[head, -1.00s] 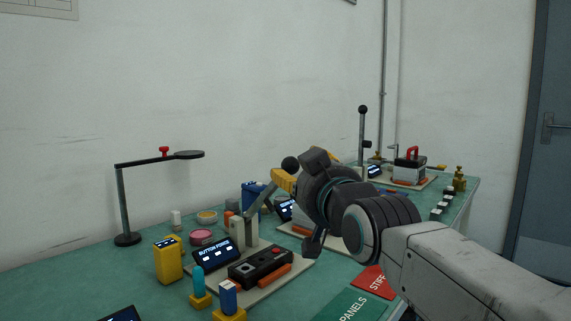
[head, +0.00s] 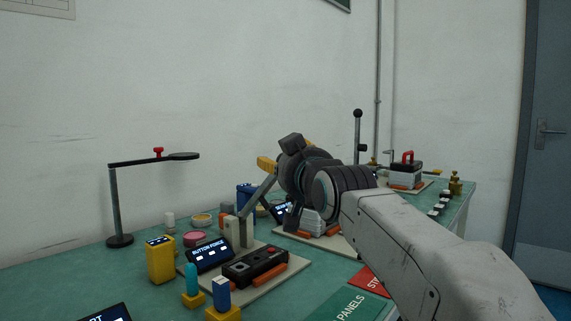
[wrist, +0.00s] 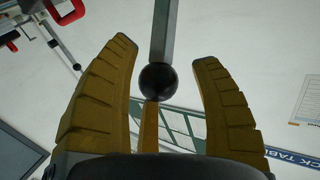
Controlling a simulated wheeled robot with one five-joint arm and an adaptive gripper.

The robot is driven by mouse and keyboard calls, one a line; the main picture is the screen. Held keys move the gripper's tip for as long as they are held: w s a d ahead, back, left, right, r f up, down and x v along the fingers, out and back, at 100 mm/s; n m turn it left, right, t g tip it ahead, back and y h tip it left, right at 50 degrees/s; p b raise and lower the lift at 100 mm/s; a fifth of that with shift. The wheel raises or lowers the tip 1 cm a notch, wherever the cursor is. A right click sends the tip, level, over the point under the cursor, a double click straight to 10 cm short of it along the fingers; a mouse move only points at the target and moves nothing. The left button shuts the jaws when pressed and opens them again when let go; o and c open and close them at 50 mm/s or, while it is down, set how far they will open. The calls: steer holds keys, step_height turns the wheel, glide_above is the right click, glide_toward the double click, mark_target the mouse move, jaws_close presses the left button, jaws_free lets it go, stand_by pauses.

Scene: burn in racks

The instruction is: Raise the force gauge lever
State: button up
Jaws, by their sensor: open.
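The force gauge, with a dark display reading "BUTTON FORCE" (head: 208,255), stands on the green bench at the left centre of the head view. Its grey lever (head: 260,193) slants up to the right from a pale post (head: 238,231). The lever's upper end is hidden behind my gripper (head: 274,158) in the head view. In the wrist view, the lever's black ball knob (wrist: 158,81) sits between the two yellow fingers of my gripper (wrist: 163,55). The fingers are open, with a gap on each side of the knob. The grey bar (wrist: 163,30) runs up from the knob.
A dark controller (head: 255,267) lies before the gauge. A lamp-like stand (head: 119,205), a yellow block (head: 160,260) and small parts stand to the left. Another fixture with an upright ball-topped lever (head: 358,135) and a red-handled box (head: 405,171) stand behind to the right.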

steer(key=shift+o, duration=0.2)
steer(key=shift+w, duration=0.1)
jaws_close()
stand_by(0.5)
